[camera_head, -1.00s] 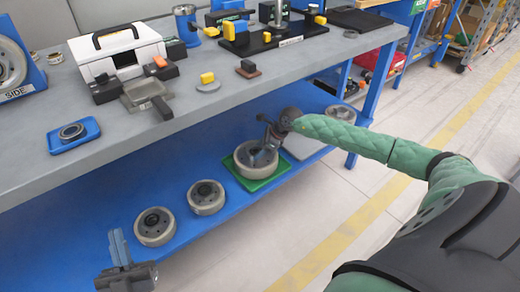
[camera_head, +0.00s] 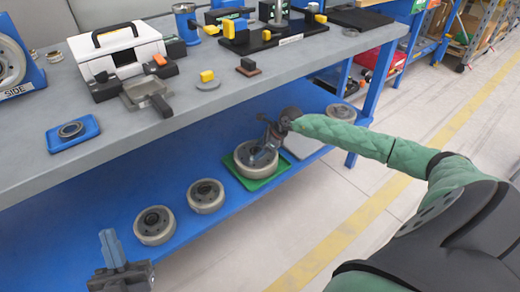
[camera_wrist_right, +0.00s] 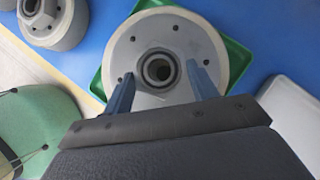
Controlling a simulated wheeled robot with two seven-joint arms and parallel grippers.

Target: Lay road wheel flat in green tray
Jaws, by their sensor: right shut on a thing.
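A grey road wheel (camera_head: 251,153) lies flat in the green tray (camera_head: 272,181) on the blue lower shelf. My right gripper (camera_head: 265,150) reaches down to this wheel and is shut on it. In the right wrist view the wheel (camera_wrist_right: 205,45) lies face up over the green tray (camera_wrist_right: 238,62), and the fingers of my right gripper (camera_wrist_right: 160,88) stand on either side of its central hub. The fingertips' contact is partly hidden. My left gripper (camera_head: 112,248) is at the lower left, away from the wheels; its jaw gap is not clear.
Two more wheels, a left one (camera_head: 154,225) and a middle one (camera_head: 206,196), lie on the blue shelf (camera_head: 110,215). Another wheel (camera_head: 341,113) is at the far right, near a light grey plate (camera_head: 303,145). The grey bench top (camera_head: 200,112) overhangs the shelf's back.

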